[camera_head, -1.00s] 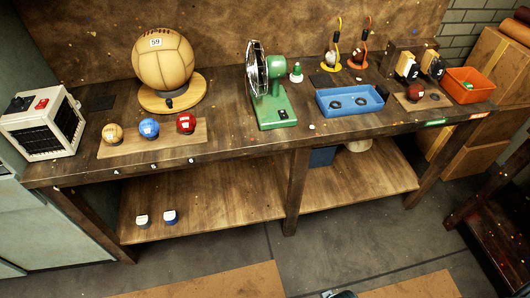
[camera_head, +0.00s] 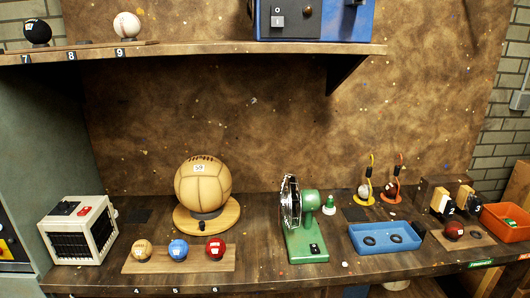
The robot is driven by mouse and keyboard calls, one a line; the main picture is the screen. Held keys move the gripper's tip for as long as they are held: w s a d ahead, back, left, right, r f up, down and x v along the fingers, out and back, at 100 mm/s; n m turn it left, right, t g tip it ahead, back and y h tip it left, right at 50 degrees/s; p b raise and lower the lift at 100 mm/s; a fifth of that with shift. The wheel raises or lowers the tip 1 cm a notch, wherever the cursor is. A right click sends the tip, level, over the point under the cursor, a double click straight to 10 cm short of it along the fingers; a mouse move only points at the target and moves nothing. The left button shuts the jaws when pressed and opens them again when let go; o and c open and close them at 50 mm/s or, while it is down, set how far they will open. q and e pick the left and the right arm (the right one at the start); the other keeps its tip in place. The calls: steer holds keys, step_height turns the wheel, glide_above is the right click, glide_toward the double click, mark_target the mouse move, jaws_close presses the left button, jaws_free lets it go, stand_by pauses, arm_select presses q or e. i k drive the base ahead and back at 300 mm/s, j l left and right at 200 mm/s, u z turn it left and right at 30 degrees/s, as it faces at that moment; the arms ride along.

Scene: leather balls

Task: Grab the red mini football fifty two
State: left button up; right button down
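A small red ball (camera_head: 215,248) sits at the right end of a wooden board (camera_head: 190,265) on the workbench, beside a blue ball (camera_head: 178,250) and a tan ball (camera_head: 142,250). Another, darker red ball (camera_head: 454,231) sits on a small board at the bench's right side. The small balls carry pale labels whose numbers are too small to read. A large tan ball (camera_head: 203,187) marked 59 stands on a round wooden base. Neither of my grippers is in view.
A green fan (camera_head: 305,225) stands right of the board. Further right are a blue tray (camera_head: 385,238) and an orange bin (camera_head: 507,221). A white heater box (camera_head: 78,231) stands at the left. A shelf (camera_head: 200,54) above holds a black ball, a white ball and a blue box.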

mark_target(215, 247)
steer(key=i+l+u, duration=0.15)
steer(key=l, duration=0.15)
steer(key=i+l+u, duration=0.25)
steer(key=l, duration=0.4)
steer(key=i+l+u, duration=0.15)
steer(key=l, duration=0.2)
steer(key=i+l+u, duration=0.15)
steer(key=l, duration=0.2)
